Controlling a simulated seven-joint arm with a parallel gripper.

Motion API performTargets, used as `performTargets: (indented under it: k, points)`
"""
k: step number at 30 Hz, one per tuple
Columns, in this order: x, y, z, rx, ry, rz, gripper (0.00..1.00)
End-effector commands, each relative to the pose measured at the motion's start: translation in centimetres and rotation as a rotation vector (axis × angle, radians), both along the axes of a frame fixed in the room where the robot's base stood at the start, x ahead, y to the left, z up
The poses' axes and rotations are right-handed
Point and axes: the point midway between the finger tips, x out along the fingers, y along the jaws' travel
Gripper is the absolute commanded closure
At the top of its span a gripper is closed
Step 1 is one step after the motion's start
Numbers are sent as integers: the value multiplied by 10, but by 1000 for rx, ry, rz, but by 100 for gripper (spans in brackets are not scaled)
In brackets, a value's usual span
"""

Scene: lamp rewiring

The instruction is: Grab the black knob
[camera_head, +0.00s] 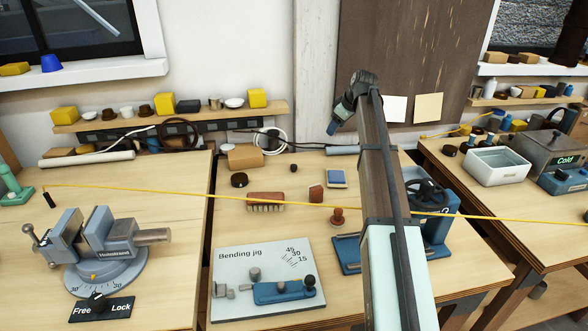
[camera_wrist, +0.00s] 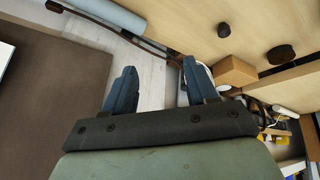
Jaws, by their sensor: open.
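A small black knob (camera_head: 293,168) lies on the middle bench, right of the cardboard box. It also shows in the wrist view (camera_wrist: 224,30), near the top. A larger dark disc (camera_head: 239,180) lies to its left, and other dark knobs sit on the vise's Free/Lock plate (camera_head: 97,300) and the bending jig (camera_head: 310,281). My gripper (camera_head: 332,127) is raised above the back of the bench, in front of the wall, apart from the knob. In the wrist view its two blue fingers (camera_wrist: 156,88) are spread with nothing between them.
A cardboard box (camera_head: 244,156) and a grey-blue tube (camera_head: 343,150) lie at the bench's back. A brush (camera_head: 265,201), a red-brown block (camera_head: 316,194) and a blue block (camera_head: 337,178) lie nearby. A yellow cord (camera_head: 200,193) crosses the benches. Bare wood surrounds the small knob.

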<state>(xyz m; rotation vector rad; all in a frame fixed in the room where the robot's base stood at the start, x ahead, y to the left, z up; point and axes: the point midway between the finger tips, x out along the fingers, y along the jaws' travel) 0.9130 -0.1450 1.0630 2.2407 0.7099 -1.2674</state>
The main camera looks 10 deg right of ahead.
Motion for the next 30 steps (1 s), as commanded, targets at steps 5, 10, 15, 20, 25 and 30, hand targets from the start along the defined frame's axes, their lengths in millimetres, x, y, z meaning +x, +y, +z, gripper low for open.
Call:
performTargets:
  k: [5,10,15,20,25,30]
  points:
    - [-12,72,-11,10,120,237,43]
    - [-21,99,-16,17,167,337,43]
    - [-20,107,-33,19,176,349,43]
    - [-14,116,-60,18,176,347,43]
    - [-9,124,-82,18,175,346,43]
    - [-6,128,-93,18,172,345,43]
